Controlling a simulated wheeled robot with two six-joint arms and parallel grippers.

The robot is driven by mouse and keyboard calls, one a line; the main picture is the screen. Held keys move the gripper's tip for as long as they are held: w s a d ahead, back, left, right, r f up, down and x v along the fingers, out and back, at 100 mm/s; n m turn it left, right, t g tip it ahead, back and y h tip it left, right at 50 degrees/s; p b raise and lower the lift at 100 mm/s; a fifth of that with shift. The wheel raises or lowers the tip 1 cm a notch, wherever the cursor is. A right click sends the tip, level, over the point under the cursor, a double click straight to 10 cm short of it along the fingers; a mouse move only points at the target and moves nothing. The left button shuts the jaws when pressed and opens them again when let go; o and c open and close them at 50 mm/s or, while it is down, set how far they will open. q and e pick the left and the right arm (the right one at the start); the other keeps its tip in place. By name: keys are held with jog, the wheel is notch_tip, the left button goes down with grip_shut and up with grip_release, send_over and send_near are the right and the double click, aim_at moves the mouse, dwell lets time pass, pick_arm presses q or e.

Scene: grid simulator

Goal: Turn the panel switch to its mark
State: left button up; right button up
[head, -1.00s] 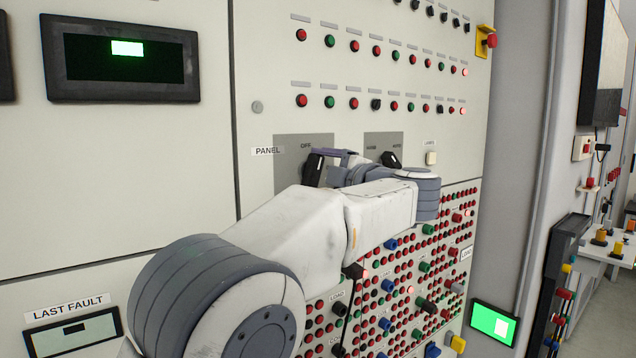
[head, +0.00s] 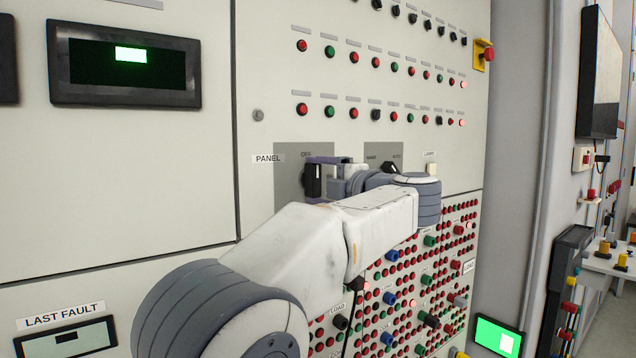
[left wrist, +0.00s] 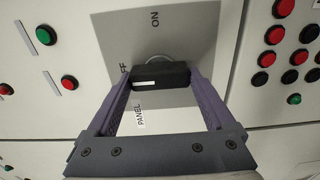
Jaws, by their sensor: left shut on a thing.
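The panel switch (head: 313,181) is a black knob with a white line on a grey plate (head: 288,188), beside the PANEL label. It stands about upright in the head view, below the OFF label. In the left wrist view the knob (left wrist: 160,75) lies across the picture. Its white line is at the left end, near the partly hidden OFF label (left wrist: 123,70); the ON label (left wrist: 155,19) is above. My left gripper (head: 318,180) is shut on the knob, with one purple finger at each end in the wrist view. My right gripper is not in view.
A second black selector (head: 391,168) sits on another grey plate just right of my left gripper. Rows of red and green buttons (head: 375,110) are above. A dense button field (head: 410,270) lies below, partly behind my left arm. A display (head: 125,65) is upper left.

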pick_arm(q)
jog(key=shift+d, duration=0.1)
jog(key=o, duration=1.1)
jog(key=shift+s, duration=0.1)
jog(key=b+v, duration=0.1)
jog(key=v, duration=0.9)
jog(key=shift+s+d+b, duration=0.1)
jog(key=shift+d+b, duration=0.05)
jog(key=shift+b, duration=0.25)
